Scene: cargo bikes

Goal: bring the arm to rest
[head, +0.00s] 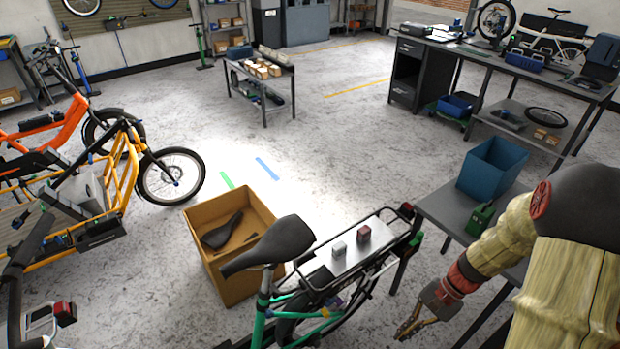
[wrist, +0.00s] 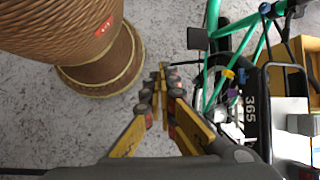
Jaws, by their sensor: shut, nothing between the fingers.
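My gripper (head: 404,333) hangs low at the bottom of the head view, right of the green bike's rear rack. Its fingers are together and hold nothing. In the wrist view the yellow fingers (wrist: 162,78) meet at their tips over bare grey floor. The green bike (wrist: 213,45) is to their right, apart from them. My arm is bent down from the right edge of the head view, beside the grey side table (head: 447,207).
The bike's rack (head: 377,250) carries a grey plate with two small blocks. The side table bears a blue bin (head: 492,168) and a green case (head: 481,218). A cardboard box (head: 222,270) with a saddle stands left of the bike. Open floor lies beyond.

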